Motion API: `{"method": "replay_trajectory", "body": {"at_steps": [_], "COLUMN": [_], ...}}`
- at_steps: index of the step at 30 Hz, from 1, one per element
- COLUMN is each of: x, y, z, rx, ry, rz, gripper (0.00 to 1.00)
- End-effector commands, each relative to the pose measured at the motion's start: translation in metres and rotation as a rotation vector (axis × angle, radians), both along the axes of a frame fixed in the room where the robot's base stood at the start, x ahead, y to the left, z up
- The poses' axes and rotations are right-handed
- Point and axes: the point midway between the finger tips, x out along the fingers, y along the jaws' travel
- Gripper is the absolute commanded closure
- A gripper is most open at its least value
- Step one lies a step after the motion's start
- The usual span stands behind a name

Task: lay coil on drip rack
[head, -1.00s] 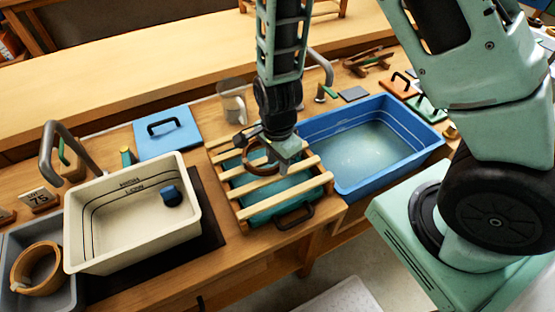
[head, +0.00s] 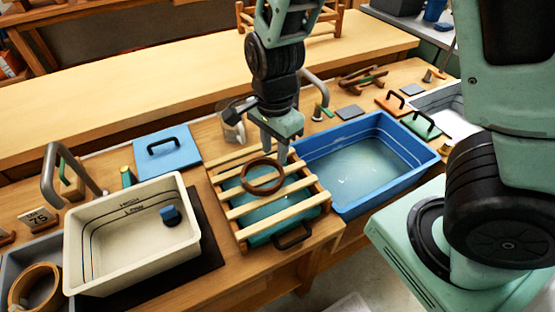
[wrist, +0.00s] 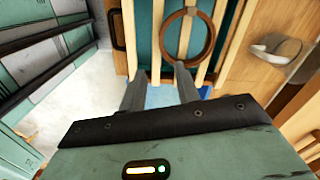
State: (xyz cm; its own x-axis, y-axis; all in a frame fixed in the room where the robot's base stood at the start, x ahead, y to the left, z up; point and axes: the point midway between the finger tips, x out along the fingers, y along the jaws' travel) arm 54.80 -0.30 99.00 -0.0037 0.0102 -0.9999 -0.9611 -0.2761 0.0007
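The brown coil (head: 262,176) lies flat on the wooden slats of the drip rack (head: 252,212), toward its back half. In the wrist view the whole coil ring (wrist: 188,36) rests across the rack's slats (wrist: 157,30). My gripper (head: 275,155) is above the rack's back right part, just behind the coil and apart from it. In the wrist view its two fingers (wrist: 160,88) are spread with nothing between them.
A blue basin (head: 365,165) of water stands right of the rack. A cream basin (head: 135,235) with a small blue block stands left. Another coil (head: 35,287) sits in a grey tray at far left. A blue lid (head: 167,150) and a pitcher (head: 232,124) stand behind.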

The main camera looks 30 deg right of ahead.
Motion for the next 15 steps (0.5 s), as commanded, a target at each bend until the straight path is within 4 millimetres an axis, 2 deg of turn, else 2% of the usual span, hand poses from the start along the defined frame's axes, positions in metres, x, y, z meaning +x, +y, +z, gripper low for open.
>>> {"method": "replay_trajectory", "body": {"at_steps": [2, 5, 9, 12, 15], "x": [-0.011, -0.036, -0.082, -0.112, -0.135], "y": [0.012, 0.033, 0.058, 0.066, 0.067], "z": [0.011, 0.03, 0.062, 0.08, 0.091], "rx": [0.029, 0.076, 0.116, 0.107, 0.078], "ry": [0.005, 0.004, -0.025, -0.05, -0.065], "rz": [0.129, 0.434, 0.987, 1.356, 1.65], "gripper": [0.68, 0.68, 0.68, 0.68, 0.68]}}
